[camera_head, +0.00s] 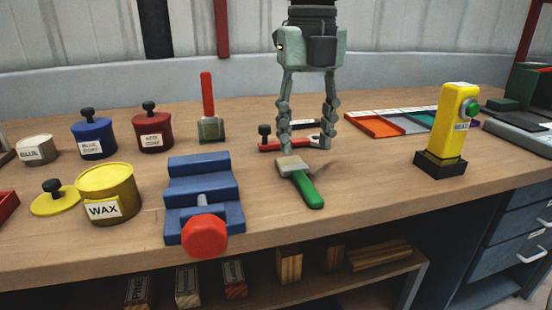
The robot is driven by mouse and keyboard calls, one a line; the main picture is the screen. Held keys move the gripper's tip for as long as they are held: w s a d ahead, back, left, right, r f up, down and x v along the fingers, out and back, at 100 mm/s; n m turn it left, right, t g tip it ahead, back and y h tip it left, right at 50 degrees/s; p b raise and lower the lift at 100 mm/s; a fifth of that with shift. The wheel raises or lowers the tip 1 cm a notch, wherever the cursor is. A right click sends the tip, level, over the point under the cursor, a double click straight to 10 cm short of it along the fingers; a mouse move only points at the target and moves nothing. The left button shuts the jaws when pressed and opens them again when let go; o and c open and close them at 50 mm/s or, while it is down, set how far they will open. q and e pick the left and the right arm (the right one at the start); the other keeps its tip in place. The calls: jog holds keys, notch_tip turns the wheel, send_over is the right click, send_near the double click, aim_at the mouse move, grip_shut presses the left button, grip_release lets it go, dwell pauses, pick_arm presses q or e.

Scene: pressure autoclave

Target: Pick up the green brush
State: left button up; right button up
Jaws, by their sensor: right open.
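The green brush (307,188) lies on the wooden workbench, its pale block-like head toward the back and its green handle toward the front edge. My right gripper (306,147) comes down from the top middle with its two fingers spread apart and nothing between them. Its fingertips appear just above and behind the brush head in the view; I cannot tell the exact height gap. My left gripper is not in view.
A red frame-like item (283,146) lies behind the fingers. A blue vise-like block (203,190) with a red knob stands left of the brush, beside a yellow WAX pot (108,192). A yellow post with a green button (452,125) stands right. Bench between brush and post is clear.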

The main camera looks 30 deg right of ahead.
aim_at(305, 182)
jog(key=shift+w+f, duration=0.15)
jog(key=shift+w, duration=0.1)
jog(key=f, duration=0.6)
jog(key=shift+s+d+f, duration=0.1)
jog(key=shift+s+d, duration=0.15)
jog(key=shift+f, duration=0.55)
jog(key=shift+w, duration=0.1)
grip_shut()
